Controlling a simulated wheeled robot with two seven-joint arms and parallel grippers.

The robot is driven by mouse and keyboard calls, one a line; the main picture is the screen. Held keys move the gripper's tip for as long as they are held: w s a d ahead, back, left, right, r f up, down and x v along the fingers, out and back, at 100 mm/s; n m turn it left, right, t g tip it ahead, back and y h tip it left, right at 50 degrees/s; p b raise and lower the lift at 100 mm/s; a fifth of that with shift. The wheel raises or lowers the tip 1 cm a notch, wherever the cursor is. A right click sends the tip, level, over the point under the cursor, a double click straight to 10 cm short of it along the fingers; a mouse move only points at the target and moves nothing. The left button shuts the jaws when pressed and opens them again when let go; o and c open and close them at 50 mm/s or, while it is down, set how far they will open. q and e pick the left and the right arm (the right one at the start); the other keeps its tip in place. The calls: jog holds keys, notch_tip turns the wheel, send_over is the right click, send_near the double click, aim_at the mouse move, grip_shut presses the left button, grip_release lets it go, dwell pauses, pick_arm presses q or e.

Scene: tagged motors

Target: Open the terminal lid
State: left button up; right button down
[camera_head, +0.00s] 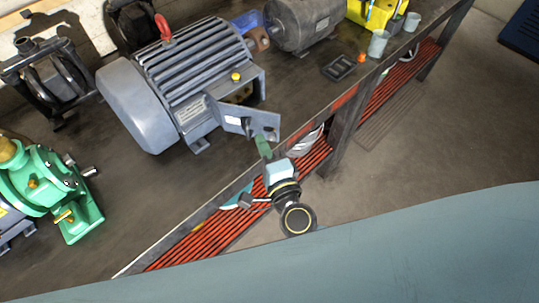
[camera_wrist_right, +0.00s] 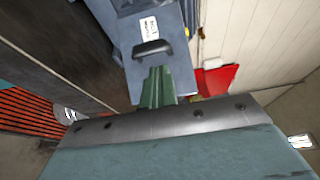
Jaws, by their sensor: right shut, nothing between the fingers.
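The grey-blue finned motor (camera_head: 190,75) stands on the dark bench. Its terminal box (camera_head: 257,82) is on the right side, with an opening under a yellow knob (camera_head: 236,76). The flat terminal lid (camera_head: 240,119) stands swung out from the box at an angle, with a pale label on it. The right wrist view shows the lid (camera_wrist_right: 160,75) with its black handle (camera_wrist_right: 152,49) close ahead. My right gripper (camera_head: 263,146) is at the lid's lower edge, its green fingers (camera_wrist_right: 156,86) shut and empty. I cannot tell whether they touch the lid. My left gripper is not in view.
A green pump (camera_head: 50,190) stands at the left and a dark grey motor (camera_head: 300,22) behind. Grey cups (camera_head: 378,43) and a small black tray (camera_head: 338,67) sit on the right of the bench. The bench's front edge runs just below my right gripper, above a red slatted shelf (camera_head: 200,235).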

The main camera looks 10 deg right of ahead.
aim_at(252, 123)
jog(key=shift+w+a, duration=0.2)
jog(key=shift+w, duration=1.5)
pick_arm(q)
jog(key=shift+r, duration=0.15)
pick_arm(e)
jog(key=shift+s+a+h, duration=0.15)
jog(key=shift+h, duration=0.25)
jog(key=shift+s+a+m+h, duration=0.2)
jog(key=shift+m+h, duration=0.1)
jog(key=shift+m, duration=0.1)
